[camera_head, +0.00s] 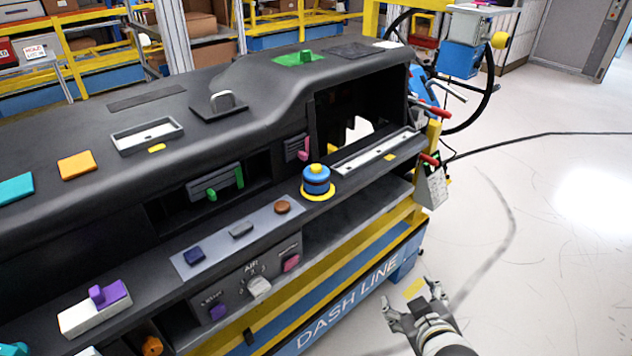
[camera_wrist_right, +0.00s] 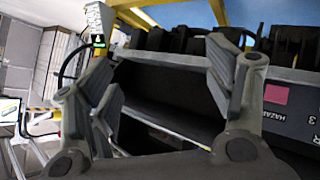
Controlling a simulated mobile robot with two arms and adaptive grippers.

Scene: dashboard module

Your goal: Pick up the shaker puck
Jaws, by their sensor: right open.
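A blue puck with a dark band (camera_head: 316,178), which looks like the shaker puck, sits upright on a yellow ring (camera_head: 318,196) on the dashboard's front ledge. My right gripper (camera_head: 412,296) is open and empty at the lower right of the head view, in front of the dashboard and apart from the puck. In the right wrist view, the open fingers (camera_wrist_right: 162,85) have a dark shelf of the module between and behind them; I cannot make out the puck there. My left gripper is not in view.
The black dashboard (camera_head: 250,90) carries a brown round knob (camera_head: 283,207), a pink button (camera_head: 291,263) and a white-purple block (camera_head: 95,307). Red-handled parts (camera_head: 432,110) stick out at its right end. The floor (camera_head: 540,250) to the right is clear.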

